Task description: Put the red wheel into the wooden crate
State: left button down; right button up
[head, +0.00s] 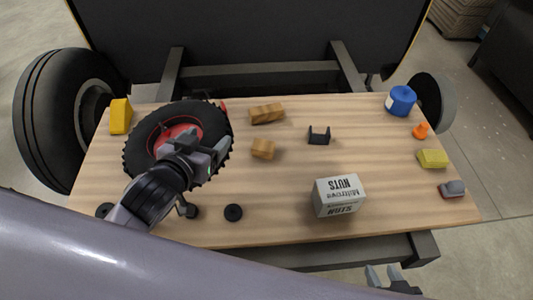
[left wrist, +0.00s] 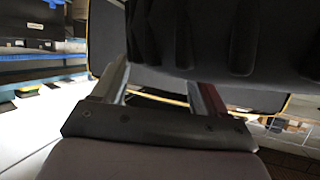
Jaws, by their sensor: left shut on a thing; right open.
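The red wheel (head: 168,136), a black knobbly tyre with a red hub, is at the left part of the wooden table (head: 290,225). My left gripper (head: 207,157) is shut on its near right side. I cannot tell whether the wheel is clear of the tabletop. In the left wrist view the dark tyre tread (left wrist: 220,35) fills the top, close against the gripper fingers (left wrist: 160,85). My right gripper (head: 391,276) is open and empty, beyond the table's near edge. A slatted wooden stack (head: 460,18) is on the floor at the far right; I cannot tell whether it is the crate.
Wooden blocks (head: 267,114), a black bracket (head: 319,136), a white nuts box (head: 339,195) and a black disc (head: 233,212) lie on the table. A yellow block (head: 120,116) is beside the wheel. A blue container (head: 401,100) and small items line the right end.

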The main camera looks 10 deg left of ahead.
aim_at(204, 111)
pick_arm(q)
jog(key=shift+m, duration=0.7)
jog(key=w+a, duration=0.1)
jog(key=w, duration=0.1)
jog(key=w+a+b, duration=0.1)
jog(key=w, duration=0.1)
jog(key=w+a, duration=0.1)
jog(key=w, duration=0.1)
jog(key=shift+w+a+r+b, duration=0.25)
jog(key=shift+w+r+b, duration=0.05)
jog(key=shift+b, duration=0.05)
jog(key=shift+w+a, duration=0.15)
jog(key=shift+w, duration=0.05)
jog(key=w+b, duration=0.1)
jog(key=b, duration=0.1)
jog(key=w+a+b, duration=0.1)
jog(key=b, duration=0.2)
jog(key=shift+w, duration=0.4)
jog(key=shift+f+b, duration=2.15)
jog(key=shift+f, duration=7.6)
jog(key=shift+f, duration=0.2)
jog(key=shift+c, duration=0.2)
grip_release()
jog(key=shift+f, duration=0.1)
